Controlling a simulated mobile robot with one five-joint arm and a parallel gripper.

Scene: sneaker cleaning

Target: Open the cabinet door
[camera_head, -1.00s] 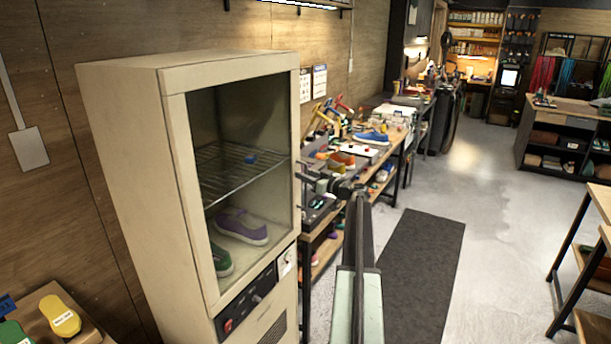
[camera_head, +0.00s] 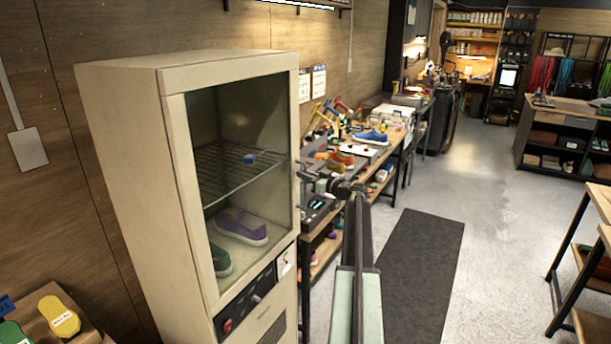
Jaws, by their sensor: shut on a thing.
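The cabinet (camera_head: 120,150) is a tall beige box at the left with a framed glass door (camera_head: 230,70) on its front. The door looks closed. Through the glass I see a wire shelf (camera_head: 235,172), a purple shoe (camera_head: 240,227) and part of a green shoe (camera_head: 220,260). My arm reaches up from the bottom middle, and my gripper (camera_head: 306,177) is at the door's right edge, at about mid height. It is shut on the door handle, which is small and mostly hidden by the fingers.
A control panel (camera_head: 250,300) sits under the door. A workbench (camera_head: 345,180) with shoes and tools stands behind my gripper along the wall. A dark mat (camera_head: 425,270) lies on open floor at the right. A wooden table (camera_head: 590,230) stands at the far right.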

